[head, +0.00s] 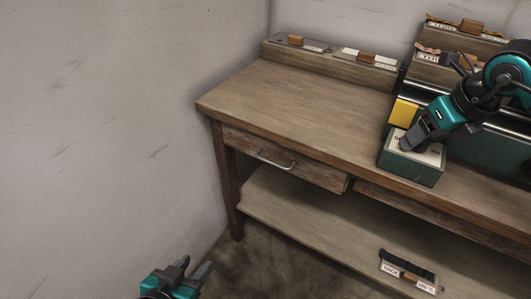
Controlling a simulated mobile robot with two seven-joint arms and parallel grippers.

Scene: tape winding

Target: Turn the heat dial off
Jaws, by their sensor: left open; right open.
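A small dark green box (408,172) with a pale lettered top panel stands at the front edge of the wooden workbench (310,105). My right gripper (409,143) points down onto this panel from the upper right, with its fingertips at the panel. The heat dial cannot be made out; the gripper covers the middle of the panel. I cannot tell whether the fingers touch a dial. My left gripper (192,273) is open and empty at the bottom left, low in front of the bench and away from the box.
A yellow block (404,112) stands just behind the box. Wooden racks with labelled cards (330,58) line the bench's back. A drawer (285,160) with a metal handle is below the top. A labelled black holder (407,270) sits on the lower shelf. The bench's left top is clear.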

